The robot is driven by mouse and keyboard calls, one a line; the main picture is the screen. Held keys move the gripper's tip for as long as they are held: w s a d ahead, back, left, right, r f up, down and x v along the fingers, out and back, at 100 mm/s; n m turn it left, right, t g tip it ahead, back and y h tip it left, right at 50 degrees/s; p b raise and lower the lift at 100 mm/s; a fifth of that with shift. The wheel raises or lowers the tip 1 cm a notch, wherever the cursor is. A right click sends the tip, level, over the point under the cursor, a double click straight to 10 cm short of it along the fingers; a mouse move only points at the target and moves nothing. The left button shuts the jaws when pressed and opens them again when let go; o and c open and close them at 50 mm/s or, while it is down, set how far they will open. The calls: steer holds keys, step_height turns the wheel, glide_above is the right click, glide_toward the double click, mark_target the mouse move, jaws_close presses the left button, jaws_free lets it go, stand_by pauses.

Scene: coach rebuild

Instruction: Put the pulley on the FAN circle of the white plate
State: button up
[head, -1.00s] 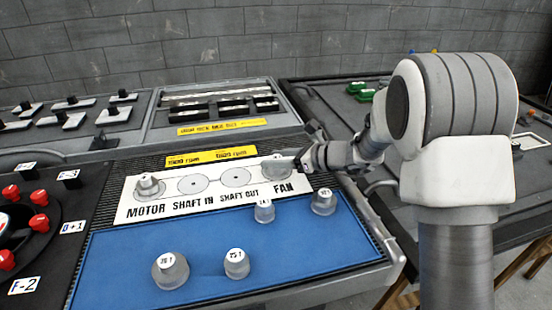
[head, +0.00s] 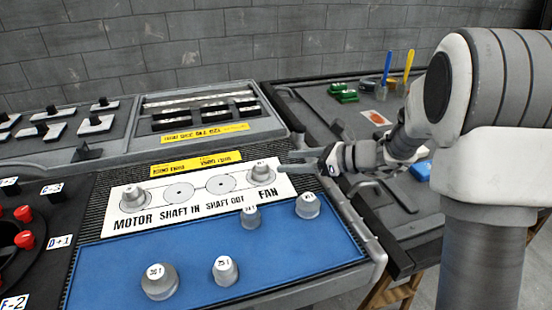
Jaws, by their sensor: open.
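The white plate (head: 150,222) lies at the back of the blue mat and carries the printed words MOTOR, SHAFT IN, SHAFT OUT and FAN. A grey pulley (head: 262,173) with a white top stands upright on the FAN circle. Another grey pulley (head: 134,198) stands on the MOTOR circle.
Several more pulleys stand on the blue mat (head: 110,270), among them a wide one (head: 159,282) at the front left and one (head: 308,205) at the right. Yellow labels (head: 195,164) lie behind the plate. A dark table (head: 345,120) with green blocks stands beyond my arm.

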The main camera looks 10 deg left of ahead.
steer(key=shift+v, duration=0.9)
steer(key=s+d+r+n+g+h, duration=0.1)
steer(key=s+d+r+n+h, duration=0.15)
steer(key=s+n, duration=0.45)
steer(key=s+d+r+n+g+h, duration=0.1)
steer(key=s+d+r+n+h, duration=0.3)
steer(key=s, duration=0.6)
steer(key=s+d+n+t+h, duration=0.3)
steer(key=s+d+n+h, duration=0.3)
steer(key=s+d+n, duration=0.4)
steer(key=shift+s+r+n, duration=0.3)
steer(key=shift+n, duration=0.1)
step_height(320, 180, up, 16)
steer(key=p, duration=1.6)
steer(key=shift+r, duration=0.15)
